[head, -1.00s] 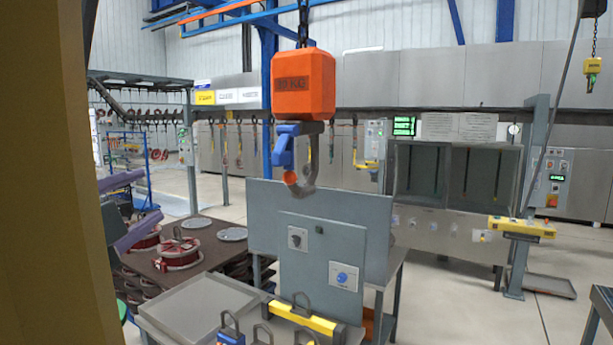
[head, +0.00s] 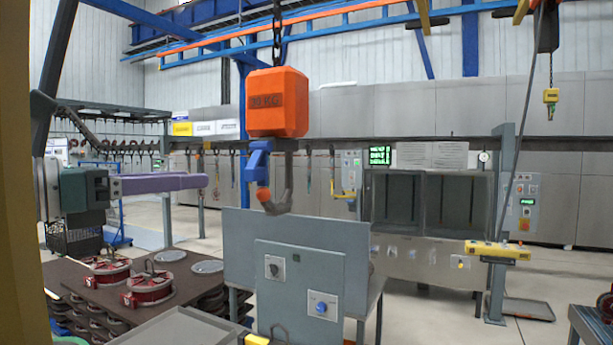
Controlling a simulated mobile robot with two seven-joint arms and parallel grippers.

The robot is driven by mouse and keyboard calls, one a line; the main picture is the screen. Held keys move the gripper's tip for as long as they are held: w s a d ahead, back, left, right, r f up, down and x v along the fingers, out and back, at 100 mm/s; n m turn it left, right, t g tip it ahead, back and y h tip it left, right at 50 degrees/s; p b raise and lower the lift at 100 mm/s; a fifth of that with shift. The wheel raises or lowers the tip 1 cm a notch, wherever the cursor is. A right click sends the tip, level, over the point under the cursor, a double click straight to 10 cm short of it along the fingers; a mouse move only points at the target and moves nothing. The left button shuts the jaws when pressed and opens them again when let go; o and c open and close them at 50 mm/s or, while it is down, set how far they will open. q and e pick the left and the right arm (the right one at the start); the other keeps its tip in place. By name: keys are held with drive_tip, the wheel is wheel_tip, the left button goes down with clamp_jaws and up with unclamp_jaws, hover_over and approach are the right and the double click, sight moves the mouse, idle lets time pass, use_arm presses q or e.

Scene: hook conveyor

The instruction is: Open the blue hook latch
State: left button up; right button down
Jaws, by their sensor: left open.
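The hoist hook hangs from a chain under an orange block (head: 278,103) in the middle of the head view. The blue latch (head: 256,162) hangs down on the left side of the grey hook (head: 287,185). Its lower end meets an orange ball (head: 263,194) near the hook's tip, so the hook mouth looks closed. My left gripper (head: 203,181) points right, with purple fingers level with the lower part of the latch. It is open and empty, a gap to the left of the latch in the picture. The fingers overlap in this view. My right gripper is not in view.
A grey control panel (head: 298,297) stands below the hook. A brown table (head: 135,270) with red reels stands lower left. A yellow beam (head: 497,249) on a post stands at right. The air between my left gripper and the hook looks clear.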

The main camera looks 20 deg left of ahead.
sight(247, 175)
use_arm(q)
drive_tip(key=b+x, duration=0.1)
drive_tip(key=x, duration=0.7)
drive_tip(key=shift+w+d+f, duration=0.1)
drive_tip(key=shift+w+d, duration=0.05)
drive_tip(key=shift+w, duration=0.05)
drive_tip(key=shift+x, duration=0.8)
drive_tip(key=shift+c, duration=0.2)
